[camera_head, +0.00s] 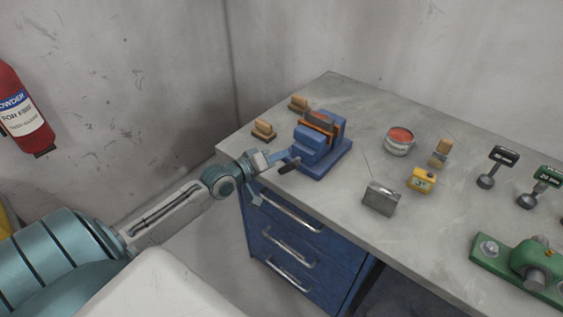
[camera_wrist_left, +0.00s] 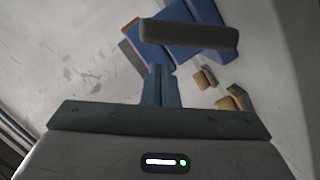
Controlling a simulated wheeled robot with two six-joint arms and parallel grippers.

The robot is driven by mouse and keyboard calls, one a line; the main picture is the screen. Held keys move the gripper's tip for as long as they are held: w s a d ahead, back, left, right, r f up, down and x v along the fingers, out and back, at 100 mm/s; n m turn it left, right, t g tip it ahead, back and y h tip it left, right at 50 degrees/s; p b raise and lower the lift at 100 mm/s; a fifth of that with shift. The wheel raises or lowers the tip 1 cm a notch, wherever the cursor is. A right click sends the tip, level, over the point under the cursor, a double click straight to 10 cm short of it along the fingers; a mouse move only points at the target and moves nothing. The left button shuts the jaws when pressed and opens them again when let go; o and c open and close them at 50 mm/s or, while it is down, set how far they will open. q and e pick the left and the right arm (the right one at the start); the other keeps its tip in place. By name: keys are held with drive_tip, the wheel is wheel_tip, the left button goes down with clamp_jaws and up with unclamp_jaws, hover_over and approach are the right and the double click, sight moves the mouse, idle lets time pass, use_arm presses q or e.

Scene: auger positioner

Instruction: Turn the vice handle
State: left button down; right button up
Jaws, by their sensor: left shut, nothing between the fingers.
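The blue vice (camera_head: 322,160) with orange jaw parts stands near the left front edge of the grey workbench. Its dark handle bar (camera_head: 289,166) is at the vice's near-left side, close to my fingertips. My left gripper (camera_head: 286,156) reaches in from the left with its fingers shut and nothing between them. In the left wrist view the handle bar (camera_wrist_left: 188,34) lies crosswise just beyond the shut fingertips (camera_wrist_left: 160,72), with the blue vice (camera_wrist_left: 207,12) behind it. I cannot tell whether the fingers touch the bar. My right gripper is not in view.
The workbench (camera_head: 335,218) has blue drawers (camera_head: 300,243) below its front edge. Wooden brushes or blocks (camera_head: 263,130) sit left of the vice. A red-topped tin (camera_head: 399,141), a yellow device (camera_head: 421,180) and a metal box (camera_head: 381,198) stand to its right.

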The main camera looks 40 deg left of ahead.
use_arm(q)
drive_tip(key=shift+d+f, duration=0.45)
drive_tip(key=shift+d, duration=0.1)
drive_tip(key=shift+s, duration=0.1)
